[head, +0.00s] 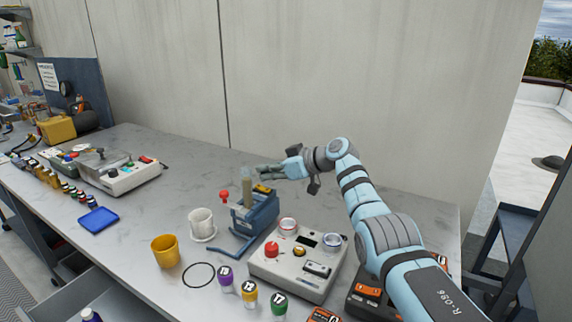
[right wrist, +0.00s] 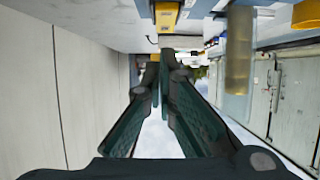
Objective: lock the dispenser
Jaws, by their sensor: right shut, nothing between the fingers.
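The blue dispenser (head: 258,217) stands on the grey bench, with a clear upright tube (head: 248,190) that holds tan stuff. A red knob (head: 224,196) shows at its left side and a yellow part (head: 263,189) near its top. My right gripper (head: 262,171) is shut and empty, pointing left just behind and above the dispenser's top, close to the tube. In the right wrist view the fingers (right wrist: 166,62) point away from the camera, and the tube (right wrist: 238,60) is to their right, apart from them. My left gripper is not in view.
A white mug (head: 201,223), a yellow cup (head: 165,251) and a black ring (head: 199,275) are left of the dispenser. A grey control box (head: 285,275) with a red button stands in front, with several capped bottles beside it. The wall (head: 290,80) is close behind.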

